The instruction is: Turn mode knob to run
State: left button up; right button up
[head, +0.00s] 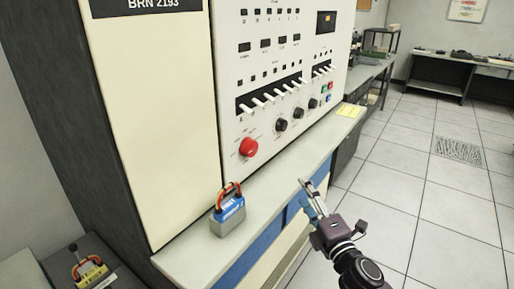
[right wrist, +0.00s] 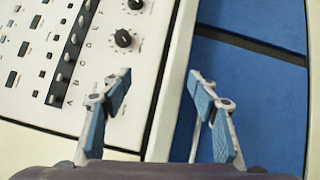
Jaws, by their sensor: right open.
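The cream control panel (head: 240,100) carries a row of black knobs: one knob (head: 281,125) nearest the red button, a second (head: 298,113) and a third (head: 312,103). The labels are too small to read, so I cannot tell which is the mode knob. The right wrist view shows two black knobs, a nearer one (right wrist: 123,38) and one at the top edge (right wrist: 135,4). My right gripper (head: 309,193) is open and empty, in front of the ledge and apart from the knobs. My left gripper is not in view.
A large red button (head: 249,147) and a row of white toggle switches (head: 270,96) sit by the knobs. The ledge (head: 275,172) bears a blue and grey padlock-like object (head: 229,215) and a yellow note (head: 350,110). Open tiled floor (head: 420,190) lies to the right.

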notch_tip(320, 180, up, 10)
jog(key=s+a+n+t+y, duration=0.1)
jog(key=s+a+n+y, duration=0.1)
jog(key=a+n+y, duration=0.15)
jog(key=n+g+y, duration=0.6)
jog(key=n+g, duration=0.2)
jog(key=n, duration=1.2)
send_near(254, 149)
jog(key=a, duration=0.1)
jog(key=p+x, duration=0.2)
jog(key=x, duration=0.6)
jog(key=shift+w+d+p, duration=0.15)
jog(key=shift+p, duration=0.15)
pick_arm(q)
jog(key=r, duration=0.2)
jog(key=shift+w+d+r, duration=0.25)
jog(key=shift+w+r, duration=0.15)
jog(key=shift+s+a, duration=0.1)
pick_arm(e)
jog(key=c, duration=1.2)
